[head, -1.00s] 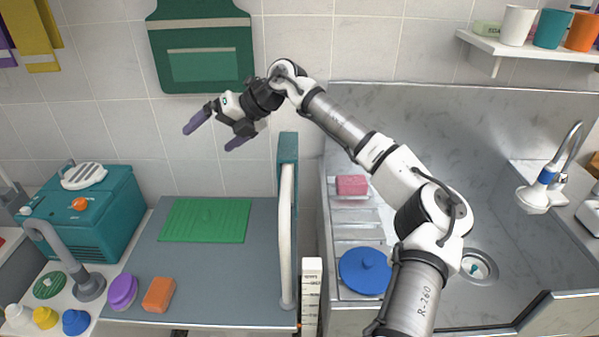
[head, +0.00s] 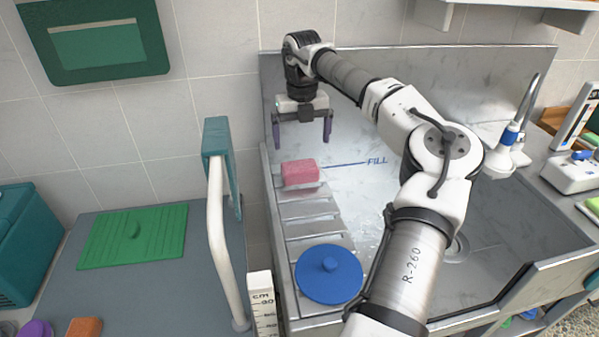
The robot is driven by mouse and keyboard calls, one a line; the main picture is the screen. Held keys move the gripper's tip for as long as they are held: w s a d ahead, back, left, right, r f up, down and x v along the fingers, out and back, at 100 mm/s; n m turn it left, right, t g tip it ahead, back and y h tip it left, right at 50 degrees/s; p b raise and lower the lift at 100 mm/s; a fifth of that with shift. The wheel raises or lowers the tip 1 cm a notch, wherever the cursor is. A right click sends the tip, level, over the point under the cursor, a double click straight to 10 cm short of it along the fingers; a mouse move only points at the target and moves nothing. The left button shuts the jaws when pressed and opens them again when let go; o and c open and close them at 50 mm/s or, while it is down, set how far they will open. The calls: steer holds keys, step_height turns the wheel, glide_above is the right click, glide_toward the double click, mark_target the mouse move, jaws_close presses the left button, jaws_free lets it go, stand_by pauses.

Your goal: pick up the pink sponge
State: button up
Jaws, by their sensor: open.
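The pink sponge (head: 300,172) lies on the slatted drainboard at the left side of the metal sink, near its back wall. My gripper (head: 302,142) is open and points down, with its two purple fingers apart. It hangs above the sponge in the picture, a little behind or over it; the exact height is hard to tell. Nothing is between the fingers. The sponge is fully visible.
A round blue lid (head: 329,273) sits on the drainboard in front of the sponge. A white rail (head: 217,240) with a teal post stands left of the sink. A green mat (head: 133,236) lies on the grey table. The metal backsplash (head: 262,100) rises behind.

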glide_above(300, 166)
steer(key=f, duration=0.4)
steer(key=shift+s+d+f+p, duration=0.1)
steer(key=shift+d+f+p, duration=0.1)
steer(key=shift+f+p, duration=0.15)
steer(key=shift+a+f+p, duration=0.15)
steer(key=shift+f+p, duration=0.45)
steer(key=shift+f, duration=0.7)
steer(key=shift+a+f+p, duration=0.1)
steer(key=shift+f+p, duration=0.45)
steer(key=shift+f, duration=0.75)
steer(key=c, duration=0.8)
steer(key=shift+r, duration=0.1)
step_height(300, 166, up, 20)
steer(key=b, duration=0.3)
steer(key=o, duration=0.4)
steer(key=c, duration=0.3)
